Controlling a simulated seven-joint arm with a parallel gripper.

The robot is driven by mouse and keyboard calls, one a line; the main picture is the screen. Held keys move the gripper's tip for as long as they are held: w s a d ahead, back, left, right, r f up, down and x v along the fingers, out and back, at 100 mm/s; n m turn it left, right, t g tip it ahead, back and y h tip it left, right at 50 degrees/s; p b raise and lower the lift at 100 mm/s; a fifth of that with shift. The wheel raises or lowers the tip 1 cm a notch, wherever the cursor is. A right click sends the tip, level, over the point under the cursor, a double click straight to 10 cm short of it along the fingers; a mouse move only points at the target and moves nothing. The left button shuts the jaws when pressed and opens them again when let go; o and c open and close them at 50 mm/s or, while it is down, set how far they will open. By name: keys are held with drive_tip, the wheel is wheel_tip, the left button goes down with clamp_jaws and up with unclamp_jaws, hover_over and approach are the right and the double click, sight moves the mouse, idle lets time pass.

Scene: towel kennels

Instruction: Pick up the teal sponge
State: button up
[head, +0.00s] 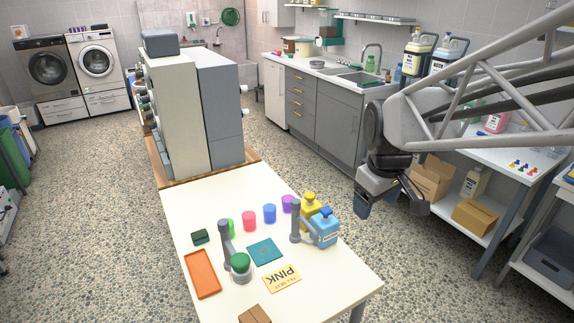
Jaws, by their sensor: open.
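A flat teal square (265,251) lies on the white table (325,272), near its middle. A small dark green block (200,236) lies near the table's left edge. I cannot tell for certain which of these is the teal sponge. My gripper (389,205) is open and empty, pointing down. It appears to the right of the table in the picture, well apart from both things.
Several coloured cups stand behind. A grey cabinet (219,110) stands beyond the table.

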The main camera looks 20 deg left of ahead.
drive_tip(key=w+a+f+n, duration=0.35)
drive_tip(key=w+a, duration=0.35)
drive_tip(key=a, duration=0.4)
drive_tip(key=n+g, duration=0.2)
drive_tip(key=n, duration=1.2)
hover_over(200, 234)
drive_tip(key=f, duration=2)
drive_tip(key=shift+w+d+f, duration=0.25)
drive_tip(key=shift+d, duration=0.05)
drive_tip(key=shift+s+a+f, duration=0.15)
drive_tip(key=shift+a+f, duration=0.1)
drive_tip(key=shift+a, duration=0.1)
drive_tip(key=shift+f, duration=1.3)
